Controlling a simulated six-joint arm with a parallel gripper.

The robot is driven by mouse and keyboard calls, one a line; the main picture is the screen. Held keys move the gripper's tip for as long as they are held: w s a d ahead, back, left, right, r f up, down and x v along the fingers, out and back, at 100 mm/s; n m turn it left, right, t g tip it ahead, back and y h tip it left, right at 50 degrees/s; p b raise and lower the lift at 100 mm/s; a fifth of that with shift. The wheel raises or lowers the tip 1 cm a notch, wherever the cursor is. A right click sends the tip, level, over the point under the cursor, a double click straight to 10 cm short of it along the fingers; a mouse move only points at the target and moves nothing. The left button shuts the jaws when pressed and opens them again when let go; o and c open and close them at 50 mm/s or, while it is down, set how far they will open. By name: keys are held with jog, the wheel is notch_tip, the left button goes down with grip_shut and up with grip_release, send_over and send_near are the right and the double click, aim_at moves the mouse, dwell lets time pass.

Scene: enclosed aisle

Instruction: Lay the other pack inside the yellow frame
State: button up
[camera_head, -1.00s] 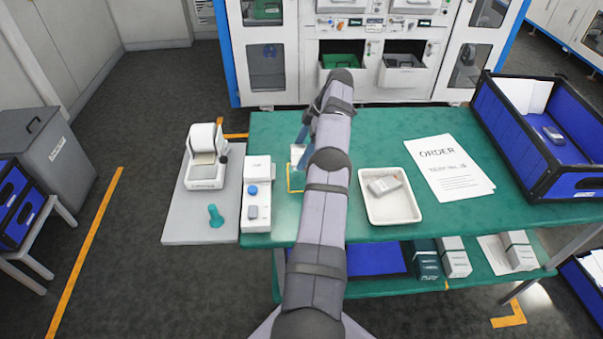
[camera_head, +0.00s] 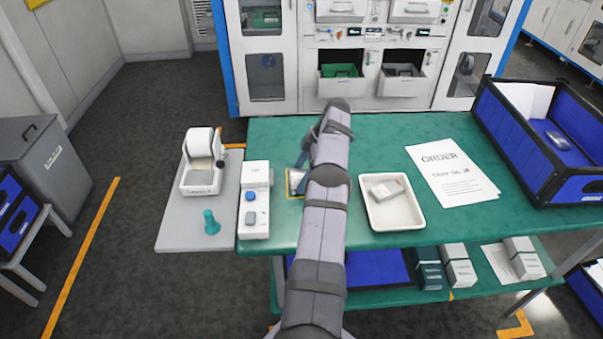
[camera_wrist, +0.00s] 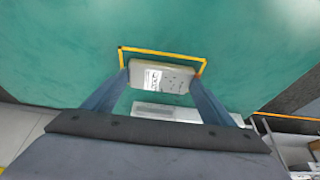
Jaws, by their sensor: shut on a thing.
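My gripper (camera_wrist: 160,80) is shut on a small grey-white pack (camera_wrist: 160,77) with a printed label, one finger on each side. In the wrist view the pack lies within the yellow frame's (camera_wrist: 160,52) outline; the frame's lower part is hidden. I cannot tell whether the pack touches the table. In the head view the held pack (camera_head: 296,179) shows left of my arm, over the frame, mostly hiding it. Another grey-white pack (camera_head: 387,191) lies in the white tray (camera_head: 415,215) right of my arm.
A pale flat thing (camera_wrist: 165,112) shows between my fingers below the pack. A white box with a blue button (camera_head: 256,175) stands left of the frame. An order sheet (camera_head: 452,172) and a blue crate (camera_head: 540,177) are to the right. The green table (camera_head: 375,140) is clear behind the tray.

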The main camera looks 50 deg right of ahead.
jog(key=shift+f, duration=0.15)
jog(key=shift+f+b, duration=0.1)
jog(key=shift+b, duration=0.2)
jog(key=o, duration=1.1)
jog(key=shift+p+v, duration=1.65)
jog(key=shift+v, duration=0.55)
jog(key=shift+a, duration=0.1)
